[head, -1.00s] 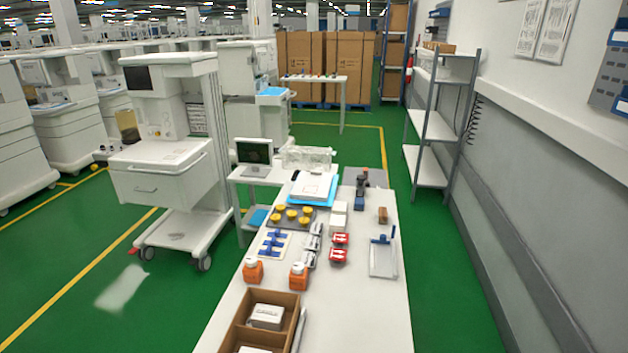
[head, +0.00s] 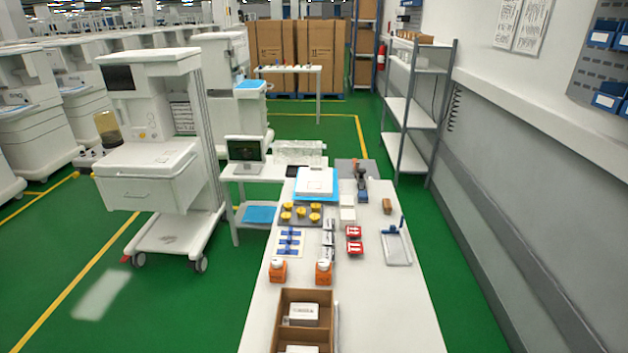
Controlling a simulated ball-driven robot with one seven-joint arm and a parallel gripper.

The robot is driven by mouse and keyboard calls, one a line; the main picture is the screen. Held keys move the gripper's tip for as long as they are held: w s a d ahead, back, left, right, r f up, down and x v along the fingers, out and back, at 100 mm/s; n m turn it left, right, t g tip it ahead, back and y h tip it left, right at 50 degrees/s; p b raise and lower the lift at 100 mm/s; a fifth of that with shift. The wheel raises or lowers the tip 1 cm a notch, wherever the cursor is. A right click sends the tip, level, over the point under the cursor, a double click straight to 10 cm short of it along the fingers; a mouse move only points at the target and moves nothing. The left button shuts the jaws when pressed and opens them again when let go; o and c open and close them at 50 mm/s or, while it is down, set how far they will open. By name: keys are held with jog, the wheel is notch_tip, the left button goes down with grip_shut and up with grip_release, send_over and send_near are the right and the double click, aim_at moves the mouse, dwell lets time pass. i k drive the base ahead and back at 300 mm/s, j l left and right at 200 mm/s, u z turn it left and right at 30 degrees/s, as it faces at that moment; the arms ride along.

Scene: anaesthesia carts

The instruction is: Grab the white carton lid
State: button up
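No separate white carton lid can be made out for certain. Small white cartons (head: 347,214) stand on the long white table, right of the yellow-knobbed tray. A white box with a printed top (head: 304,313) sits in the brown divided box at the near end of the table. Another white item (head: 301,349) is in the nearer compartment, cut off by the bottom edge. A larger flat white piece (head: 314,181) lies on a blue sheet at the table's far end; I cannot tell whether it is a lid. My gripper is not in view.
The long white table (head: 377,310) also holds orange bottles (head: 278,271), red boxes (head: 354,240), blue parts (head: 290,242) and a clear tray with a blue handle (head: 396,248). A cart (head: 150,185) stands left. Green floor is open along the table's right side.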

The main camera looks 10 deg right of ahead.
aim_at(314, 181)
jog(key=j+z, duration=0.25)
jog(key=j, duration=1.05)
jog(key=j+z, duration=0.25)
jog(key=j, duration=1.1)
jog(key=j+z, duration=0.45)
jog(key=j, duration=1.55)
jog(key=i+j+z, duration=0.15)
jog(key=i+j, duration=0.15)
jog(key=i+j+z, duration=0.1)
jog(key=i+j, duration=0.2)
jog(key=j, duration=0.2)
jog(key=i+j+z, duration=0.15)
jog(key=i+j, duration=0.15)
jog(key=j, duration=0.15)
jog(key=i+j+z, duration=0.1)
jog(key=i+j, duration=0.25)
jog(key=i+j+z, duration=0.15)
jog(key=i+j, duration=0.2)
jog(key=i+j+z, duration=0.1)
jog(key=i+j, duration=0.2)
jog(key=j, duration=0.25)
jog(key=i+j+z, duration=0.15)
jog(key=i+j, duration=0.15)
jog(key=j, duration=0.15)
